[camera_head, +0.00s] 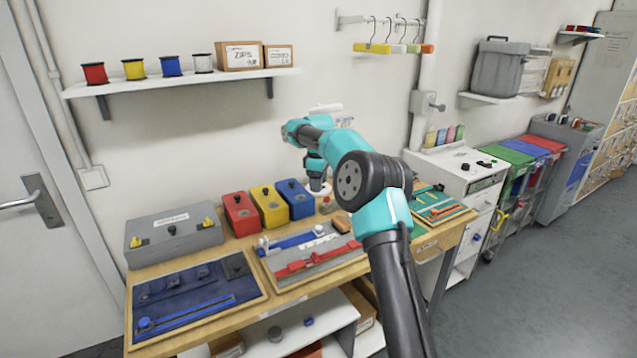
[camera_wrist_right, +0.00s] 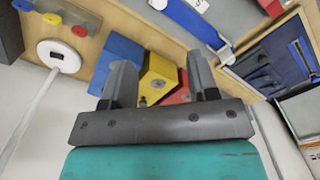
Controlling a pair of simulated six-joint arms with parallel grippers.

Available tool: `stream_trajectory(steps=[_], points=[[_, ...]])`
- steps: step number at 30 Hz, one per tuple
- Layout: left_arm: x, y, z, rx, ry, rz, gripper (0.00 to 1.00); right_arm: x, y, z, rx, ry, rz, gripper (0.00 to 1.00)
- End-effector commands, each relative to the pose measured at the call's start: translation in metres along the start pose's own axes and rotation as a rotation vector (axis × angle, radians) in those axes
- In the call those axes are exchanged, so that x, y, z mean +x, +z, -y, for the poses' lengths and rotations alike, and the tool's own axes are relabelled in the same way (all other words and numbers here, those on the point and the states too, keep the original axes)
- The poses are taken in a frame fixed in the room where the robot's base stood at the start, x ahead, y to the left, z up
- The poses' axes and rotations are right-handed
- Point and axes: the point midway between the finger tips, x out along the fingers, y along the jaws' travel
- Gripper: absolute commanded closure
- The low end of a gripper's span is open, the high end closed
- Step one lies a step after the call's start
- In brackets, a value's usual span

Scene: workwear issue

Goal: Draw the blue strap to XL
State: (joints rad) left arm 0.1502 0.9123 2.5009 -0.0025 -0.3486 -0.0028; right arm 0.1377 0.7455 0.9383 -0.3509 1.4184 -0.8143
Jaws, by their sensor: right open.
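A blue strap (camera_head: 290,243) lies along the back of the grey board (camera_head: 335,265) in the middle of the workbench, with a small white piece near its right end. In the right wrist view the blue strap (camera_wrist_right: 197,22) crosses the upper part beside a white buckle-like piece. A red strap (camera_head: 318,260) lies in front of it. My right gripper (camera_head: 316,172) is behind the grey board, near the coloured boxes; its fingers are small and unclear there. Any size marks are unreadable.
Red (camera_head: 241,213), yellow (camera_head: 269,207) and blue (camera_head: 296,199) boxes stand behind the grey board. A dark blue board (camera_head: 165,290) with a blue strip lies left, a green board (camera_head: 435,205) right. A white round stand (camera_wrist_right: 58,55) shows in the wrist view.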

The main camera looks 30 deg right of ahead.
Motion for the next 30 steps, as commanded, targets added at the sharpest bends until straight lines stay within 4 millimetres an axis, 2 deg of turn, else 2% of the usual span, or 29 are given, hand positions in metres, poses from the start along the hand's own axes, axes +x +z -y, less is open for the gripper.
stream_trajectory(steps=[5, 11, 17, 22, 27, 30], points=[[0.0, 0.0, 0.0, 0.0, 0.0, 0.0, 0.5, 0.0, 0.0, 0.0, 0.0, 0.0, 0.0, 0.46], [0.0, 0.0, 0.0, 0.0, 0.0, 0.0, 0.5, 0.009, -0.007, 0.005, -0.033, 0.005, 0.042, 0.64], [0.0, 0.0, 0.0, 0.0, 0.0, 0.0, 0.5, 0.041, -0.039, 0.029, -0.206, 0.051, 0.249, 0.83], [0.0, 0.0, 0.0, 0.0, 0.0, 0.0, 0.5, 0.068, -0.078, 0.057, -0.425, 0.131, 0.48, 0.99], [0.0, 0.0, 0.0, 0.0, 0.0, 0.0, 0.5, 0.082, -0.105, 0.076, -0.575, 0.198, 0.627, 1.0], [0.0, 0.0, 0.0, 0.0, 0.0, 0.0, 0.5, 0.084, -0.111, 0.08, -0.606, 0.214, 0.655, 1.0]])
